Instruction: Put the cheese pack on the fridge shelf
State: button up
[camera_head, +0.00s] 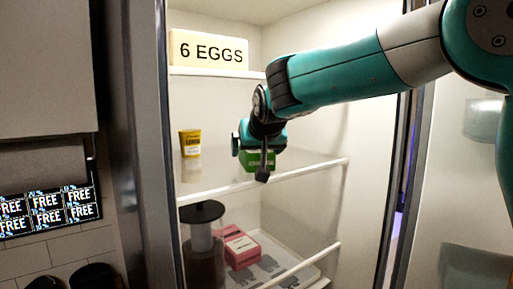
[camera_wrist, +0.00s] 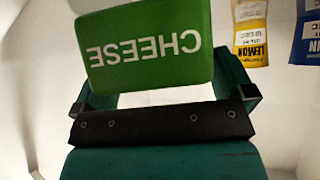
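The cheese pack (camera_head: 262,161) is a green block with white CHEESE lettering. It fills the upper left of the wrist view (camera_wrist: 150,45), where the lettering is upside down. My gripper (camera_head: 258,150) is inside the open fridge, over the middle glass shelf (camera_head: 310,168). In the wrist view my gripper's teal fingers (camera_wrist: 150,85) flank the pack and appear closed on it; part of the left finger is hidden by the pack. I cannot tell whether the pack's underside touches the shelf.
The egg box (camera_head: 208,49) is on the shelf above. A dark-lidded jar (camera_head: 204,245) and pink boxes (camera_head: 240,248) are below. The shelf's right side is clear.

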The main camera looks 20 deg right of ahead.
jog(key=shift+r, duration=0.1)
jog(key=shift+r, duration=0.2)
jog(key=d+b+v, duration=0.1)
jog(key=b+v, duration=0.2)
jog(key=v, duration=0.9)
jog(key=s+a+f+n+g+y, duration=0.25)
jog(key=s+f, duration=0.35)
jog(key=f, duration=0.3)
jog(key=s+a+f+n+g+y, duration=0.1)
jog(key=s+f+n+g, duration=0.2)
jog(key=s+f, duration=0.4)
jog(key=s+f+n+g+y, duration=0.1)
jog(key=s+f+g, duration=0.1)
jog(key=s+f, duration=0.2)
jog(key=s+a+f+n+g, duration=0.1)
jog(key=s+f+g, duration=0.2)
jog(key=s, duration=0.7)
notch_tip(320, 180, down, 3)
jog(key=shift+a+r+y, duration=0.15)
jog(key=shift+a+y, duration=0.15)
jog(key=shift+y, duration=0.05)
